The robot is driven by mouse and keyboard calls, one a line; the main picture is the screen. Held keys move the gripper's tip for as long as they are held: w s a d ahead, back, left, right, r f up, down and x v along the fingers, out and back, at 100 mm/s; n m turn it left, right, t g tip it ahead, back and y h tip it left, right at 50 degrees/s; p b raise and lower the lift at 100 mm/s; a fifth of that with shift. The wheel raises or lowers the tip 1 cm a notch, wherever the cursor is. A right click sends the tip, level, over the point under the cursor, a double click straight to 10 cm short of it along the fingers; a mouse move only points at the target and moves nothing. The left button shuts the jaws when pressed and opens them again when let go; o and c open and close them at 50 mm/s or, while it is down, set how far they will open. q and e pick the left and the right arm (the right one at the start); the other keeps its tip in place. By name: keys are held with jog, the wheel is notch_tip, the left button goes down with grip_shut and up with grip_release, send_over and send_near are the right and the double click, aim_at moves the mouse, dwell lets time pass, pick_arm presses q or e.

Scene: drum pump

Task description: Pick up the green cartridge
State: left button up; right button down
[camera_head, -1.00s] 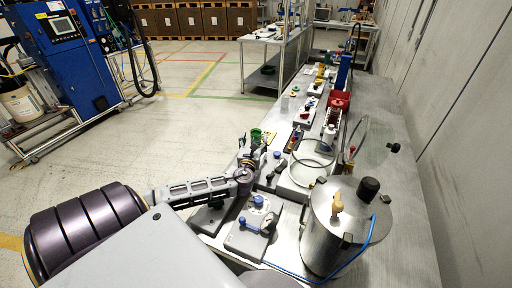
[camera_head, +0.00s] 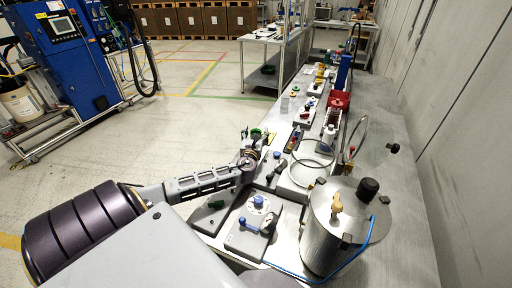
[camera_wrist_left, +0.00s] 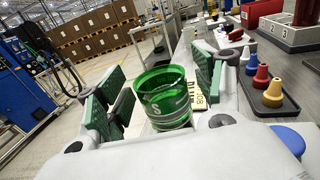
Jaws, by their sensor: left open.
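The green cartridge (camera_wrist_left: 163,97) is a translucent green, round, open-topped container with white lettering, upright in the left wrist view. My left gripper (camera_wrist_left: 152,88) is open, with one green-padded finger to the left of the cartridge and the other to its right. Small gaps seem to show on both sides, though contact is hard to judge. In the head view my left gripper (camera_head: 254,141) is at the bench's left edge and hides most of the cartridge. My right gripper is not in view.
A yellow label stands just right of the cartridge. A dark tray (camera_wrist_left: 268,92) holds coloured cone-shaped nozzles. In the head view, a steel pot (camera_head: 335,236) and a grey plate with a blue-knobbed fitting (camera_head: 250,236) stand nearer. The bench's right side is mostly clear.

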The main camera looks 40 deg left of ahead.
pick_arm(q)
jog(key=shift+w, duration=0.1)
dwell(0.4)
grip_shut()
dwell(0.3)
jog(key=shift+r, duration=0.1)
notch_tip(320, 180, up, 10)
jog(key=shift+p, duration=0.45)
dwell(0.9)
